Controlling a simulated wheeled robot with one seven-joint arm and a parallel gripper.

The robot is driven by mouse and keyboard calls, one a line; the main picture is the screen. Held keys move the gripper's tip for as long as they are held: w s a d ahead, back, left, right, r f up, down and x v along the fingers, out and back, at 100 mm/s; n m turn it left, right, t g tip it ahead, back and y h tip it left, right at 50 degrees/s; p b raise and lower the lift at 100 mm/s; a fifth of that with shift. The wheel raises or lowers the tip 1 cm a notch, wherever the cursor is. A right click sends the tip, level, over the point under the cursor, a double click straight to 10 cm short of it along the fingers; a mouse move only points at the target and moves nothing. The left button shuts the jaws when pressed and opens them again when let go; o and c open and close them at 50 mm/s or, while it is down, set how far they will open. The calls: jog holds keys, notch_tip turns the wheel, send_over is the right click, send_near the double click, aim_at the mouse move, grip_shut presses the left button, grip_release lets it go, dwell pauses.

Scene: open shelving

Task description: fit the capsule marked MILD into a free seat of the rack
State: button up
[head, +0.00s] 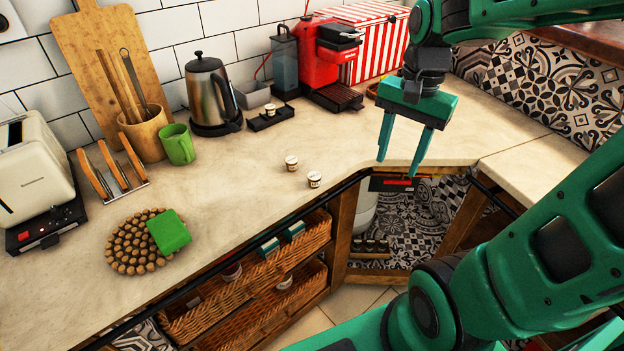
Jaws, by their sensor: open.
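Two small capsules with pale lids stand on the counter near its front edge, a farther one (291,162) and a nearer one (314,179). Their lid markings are too small to read, so I cannot tell which is MILD. A low black rack (257,124) lies farther back, right of the kettle. One capsule (270,109) appears to sit in its middle; its other seats are too small to make out clearly. My gripper (400,167) is open and empty, fingers pointing down, to the right of the two loose capsules and apart from them.
A steel kettle (208,90) stands left of the rack, and a red coffee machine (328,62) behind right. A green mug (178,144), a wooden toast rack (112,176) and a beaded trivet (124,246) stand left. The counter between capsules and rack is clear.

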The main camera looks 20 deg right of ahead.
jog(key=w+a+r+m+y, duration=0.1)
jog(key=w+a+m, duration=0.6)
jog(key=w+a, duration=0.45)
send_over(314, 175)
jog(key=d, duration=0.1)
notch_tip(314, 175, down, 5)
jog(key=shift+d+f, duration=0.1)
jog(key=shift+s+a+f, duration=0.1)
jog(key=shift+a+f, duration=0.15)
jog(key=shift+f, duration=1.1)
jog(key=shift+a+f, duration=0.2)
jog(key=shift+f, duration=1.1)
jog(key=c, duration=1.1)
